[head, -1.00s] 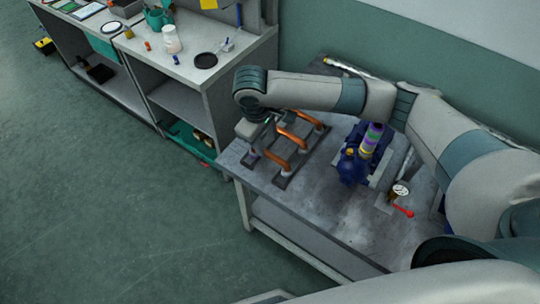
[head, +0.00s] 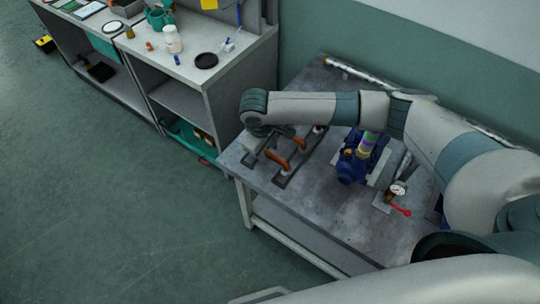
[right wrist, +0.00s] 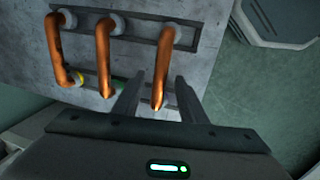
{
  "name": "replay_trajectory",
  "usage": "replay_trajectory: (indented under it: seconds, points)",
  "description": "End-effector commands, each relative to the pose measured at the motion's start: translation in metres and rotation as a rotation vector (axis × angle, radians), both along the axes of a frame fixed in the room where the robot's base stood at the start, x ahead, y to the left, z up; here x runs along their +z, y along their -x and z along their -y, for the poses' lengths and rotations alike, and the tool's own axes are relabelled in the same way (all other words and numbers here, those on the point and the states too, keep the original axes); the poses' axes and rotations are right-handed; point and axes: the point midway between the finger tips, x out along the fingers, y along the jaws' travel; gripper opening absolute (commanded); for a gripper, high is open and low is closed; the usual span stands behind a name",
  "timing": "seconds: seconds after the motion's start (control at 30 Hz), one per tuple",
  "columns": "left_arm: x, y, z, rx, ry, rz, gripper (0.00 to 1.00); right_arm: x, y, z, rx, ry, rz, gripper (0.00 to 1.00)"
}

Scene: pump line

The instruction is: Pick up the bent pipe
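Three bent copper pipes stand in the right wrist view: a left one (right wrist: 55,45), a middle one (right wrist: 103,60) and a right one (right wrist: 163,60). Their ends sit in round sockets on dark rails. My right gripper (right wrist: 156,88) is open, with one finger on each side of the right pipe's near part; I see no clear contact. In the head view, my right gripper is mostly hidden under its wrist above the rack, where bent pipes (head: 277,161) show partly. My left gripper is not in view.
The pipes' rack is on a grey metal table (head: 330,220). A blue pump (head: 350,166), a gauge (head: 398,188) and a red-handled valve (head: 401,210) stand to the right. A shelf bench (head: 190,75) with small items is at back left. The table's front is clear.

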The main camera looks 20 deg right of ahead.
Motion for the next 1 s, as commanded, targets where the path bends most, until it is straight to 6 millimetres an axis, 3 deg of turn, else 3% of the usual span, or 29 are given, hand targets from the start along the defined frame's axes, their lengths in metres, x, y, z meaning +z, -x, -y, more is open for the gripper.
replay_trajectory:
  seconds: [0.3, 1.0]
  points:
    - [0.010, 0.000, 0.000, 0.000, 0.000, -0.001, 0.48, -0.027, -0.003, 0.004, 0.001, 0.002, 0.000, 0.38]
    - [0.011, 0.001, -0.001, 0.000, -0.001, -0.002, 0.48, -0.028, -0.003, 0.004, 0.001, 0.000, 0.000, 0.38]
